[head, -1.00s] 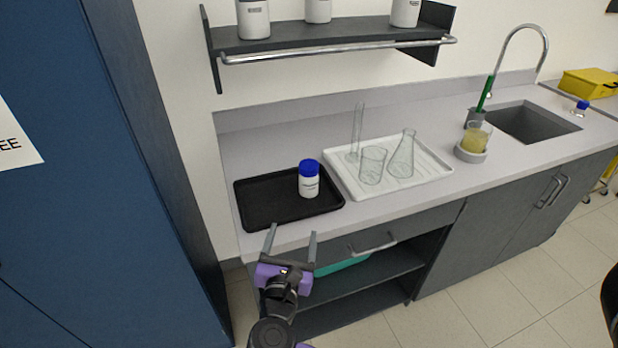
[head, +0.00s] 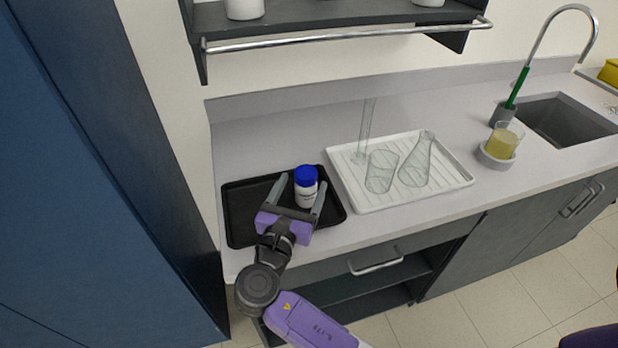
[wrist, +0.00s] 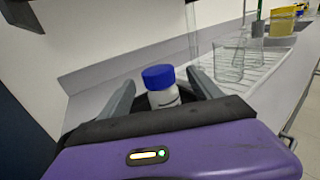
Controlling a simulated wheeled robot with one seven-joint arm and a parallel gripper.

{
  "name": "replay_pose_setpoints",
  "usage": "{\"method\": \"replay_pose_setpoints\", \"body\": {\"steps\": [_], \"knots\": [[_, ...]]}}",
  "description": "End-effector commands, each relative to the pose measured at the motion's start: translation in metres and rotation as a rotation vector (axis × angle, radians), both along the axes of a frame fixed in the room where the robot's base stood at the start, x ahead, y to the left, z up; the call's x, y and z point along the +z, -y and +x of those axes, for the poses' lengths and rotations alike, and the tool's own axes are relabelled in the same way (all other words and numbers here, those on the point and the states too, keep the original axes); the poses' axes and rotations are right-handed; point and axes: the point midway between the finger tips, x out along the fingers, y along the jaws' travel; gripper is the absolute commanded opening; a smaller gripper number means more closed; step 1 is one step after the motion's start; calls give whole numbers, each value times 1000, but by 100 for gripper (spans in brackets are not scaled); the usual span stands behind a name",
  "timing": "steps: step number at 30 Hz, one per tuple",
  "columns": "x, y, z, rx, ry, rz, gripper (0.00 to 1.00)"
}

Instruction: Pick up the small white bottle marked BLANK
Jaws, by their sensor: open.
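A small white bottle with a blue cap (head: 306,188) stands upright on the black tray (head: 240,232) at the left of the counter. Its label is too small to read. My gripper (head: 300,192) is open, over the tray, with its fingers on either side of the bottle.
A white ribbed tray (head: 455,181) with a glass beaker (head: 381,172), a flask (head: 416,162) and a tall cylinder stands right of the black tray. A shelf with a metal rail (head: 350,36) hangs above. A sink (head: 560,122) and a beaker of yellow liquid (head: 502,143) lie further right.

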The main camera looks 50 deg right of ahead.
Motion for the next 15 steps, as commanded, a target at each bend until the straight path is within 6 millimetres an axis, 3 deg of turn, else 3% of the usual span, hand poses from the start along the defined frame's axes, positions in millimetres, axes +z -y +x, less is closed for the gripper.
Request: {"method": "replay_pose_setpoints", "body": {"steps": [15], "knots": [[1, 57, 26, -3, 0, 1, 74]]}}
